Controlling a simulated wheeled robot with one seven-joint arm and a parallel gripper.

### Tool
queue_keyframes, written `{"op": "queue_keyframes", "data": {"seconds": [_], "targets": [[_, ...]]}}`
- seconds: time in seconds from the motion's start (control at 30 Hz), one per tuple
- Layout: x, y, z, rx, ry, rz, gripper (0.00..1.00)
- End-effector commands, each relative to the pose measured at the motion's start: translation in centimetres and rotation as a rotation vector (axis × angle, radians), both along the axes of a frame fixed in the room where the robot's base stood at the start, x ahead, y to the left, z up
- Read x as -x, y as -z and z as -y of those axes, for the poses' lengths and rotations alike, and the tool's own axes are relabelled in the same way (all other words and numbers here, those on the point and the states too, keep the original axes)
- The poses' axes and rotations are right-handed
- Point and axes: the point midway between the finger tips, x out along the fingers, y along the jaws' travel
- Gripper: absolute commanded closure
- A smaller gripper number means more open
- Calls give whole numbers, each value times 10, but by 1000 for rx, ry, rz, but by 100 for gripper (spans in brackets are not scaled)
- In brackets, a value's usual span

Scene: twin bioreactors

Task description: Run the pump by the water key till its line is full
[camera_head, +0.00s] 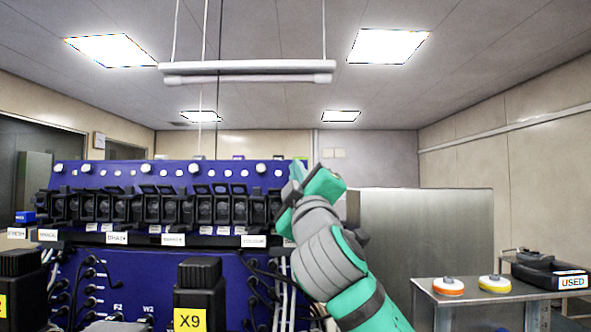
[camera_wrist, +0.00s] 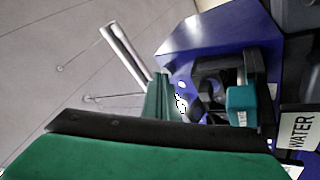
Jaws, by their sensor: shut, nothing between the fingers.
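A row of black pumps (camera_head: 205,208) runs along the blue bioreactor housing (camera_head: 190,174), with white round keys (camera_head: 194,168) above it. My gripper (camera_head: 298,171) is shut and empty at the right end of this row, and hides what lies behind it. In the wrist view its green fingers (camera_wrist: 160,98) are close together beside the blue housing. A pale speckled round spot (camera_wrist: 182,104) lies right by the fingertips; I cannot tell whether they touch it. A black pump (camera_wrist: 212,75) with a teal block (camera_wrist: 242,105) is beside it, above the WATER label (camera_wrist: 302,134). The line's filling cannot be made out.
A black box marked X9 (camera_head: 200,285) stands in front of the housing, with cables and tubes around it. At the right, a metal table (camera_head: 465,302) bears an orange-rimmed disc (camera_head: 448,286), a yellow-rimmed disc (camera_head: 494,283) and a black tray marked USED (camera_head: 545,272).

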Motion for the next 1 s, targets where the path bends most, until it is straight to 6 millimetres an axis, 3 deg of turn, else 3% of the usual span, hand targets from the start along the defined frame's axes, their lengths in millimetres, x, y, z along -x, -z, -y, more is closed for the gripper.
{"op": "queue_keyframes", "data": {"seconds": [0.5, 1.0], "targets": [[43, -15, 0, 0, -1, 8, 100], [45, -15, 0, 0, -2, 9, 100]]}}
